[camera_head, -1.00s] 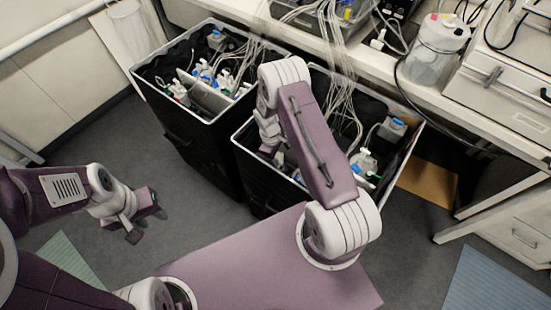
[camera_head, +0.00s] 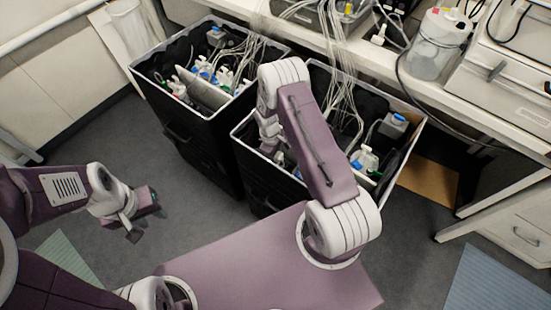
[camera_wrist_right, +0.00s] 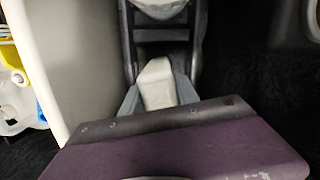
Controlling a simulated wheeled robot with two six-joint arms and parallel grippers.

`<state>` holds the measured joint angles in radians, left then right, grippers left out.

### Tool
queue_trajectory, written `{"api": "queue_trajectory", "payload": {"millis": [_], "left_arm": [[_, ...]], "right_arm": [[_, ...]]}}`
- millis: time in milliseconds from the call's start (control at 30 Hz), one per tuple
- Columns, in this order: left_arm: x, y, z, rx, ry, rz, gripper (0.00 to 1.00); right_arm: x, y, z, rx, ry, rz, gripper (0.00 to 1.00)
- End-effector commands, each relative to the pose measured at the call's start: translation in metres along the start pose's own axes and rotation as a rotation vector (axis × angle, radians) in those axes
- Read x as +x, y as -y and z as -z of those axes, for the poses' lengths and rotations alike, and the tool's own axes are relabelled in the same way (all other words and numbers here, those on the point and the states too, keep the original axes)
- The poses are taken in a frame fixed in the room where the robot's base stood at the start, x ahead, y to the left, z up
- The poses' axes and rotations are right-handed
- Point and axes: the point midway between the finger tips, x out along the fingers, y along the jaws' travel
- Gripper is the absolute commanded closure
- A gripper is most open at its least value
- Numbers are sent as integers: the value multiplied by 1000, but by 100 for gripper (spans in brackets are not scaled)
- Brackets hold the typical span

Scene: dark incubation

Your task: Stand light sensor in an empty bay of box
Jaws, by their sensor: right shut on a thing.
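Two black boxes with pale rims stand on the floor: the left box (camera_head: 190,140) and the right box (camera_head: 250,190). Both hold white bottles, cables and small devices. My right arm reaches over the right box and hides part of it. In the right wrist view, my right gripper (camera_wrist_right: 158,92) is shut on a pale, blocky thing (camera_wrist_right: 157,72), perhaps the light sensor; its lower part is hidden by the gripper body. Dark bars and walls lie around it. My left gripper (camera_head: 143,217) hangs over bare floor left of the boxes, open and empty.
A bench (camera_head: 470,120) runs behind the boxes, with a clear jug (camera_head: 436,45) and equipment on it. Pale cables (camera_head: 338,95) hang from it into the right box. A brown board (camera_head: 430,180) lies beneath.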

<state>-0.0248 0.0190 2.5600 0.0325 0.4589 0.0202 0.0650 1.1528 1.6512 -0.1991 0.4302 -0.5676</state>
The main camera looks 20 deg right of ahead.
Motion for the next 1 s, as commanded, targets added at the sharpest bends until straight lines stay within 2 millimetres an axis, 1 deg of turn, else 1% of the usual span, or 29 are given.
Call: {"api": "queue_trajectory", "payload": {"millis": [33, 133, 167, 200, 233, 267, 533, 600, 667, 800, 900, 1000], "left_arm": [[2, 0, 0, 0, 0, 0, 64], [2, 0, 0, 0, 0, 0, 64], [2, 0, 0, 0, 0, 0, 64], [2, 0, 0, 0, 0, 0, 64], [3, 0, 0, 0, 0, 0, 64], [3, 0, 0, 0, 0, 0, 64], [2, 0, 0, 0, 0, 0, 64], [1, 0, 0, 0, 0, 0, 64], [-1, 0, 0, 0, 0, 0, 64], [-7, 0, 1, 0, 0, 0, 64], [-9, 0, 1, 0, 0, 0, 64], [-11, 0, 1, 0, 0, 0, 64]], "right_arm": [[6, 2, 0, 0, 2, 3, 100], [6, 2, -1, 0, 3, 4, 100], [6, 2, -1, 0, 3, 5, 61], [7, 3, -1, 0, 4, 5, 50], [7, 3, -1, 0, 4, 5, 42], [6, 3, -1, 0, 4, 5, 38], [5, 2, -1, 0, 2, 4, 38], [0, 1, 0, 0, 1, 2, 38], [-10, 1, 0, -1, 0, 1, 38], [-43, 1, 0, 0, -1, 1, 38], [-63, 1, 0, -1, 0, 1, 38], [-77, 1, 0, -1, 1, 3, 38]]}}
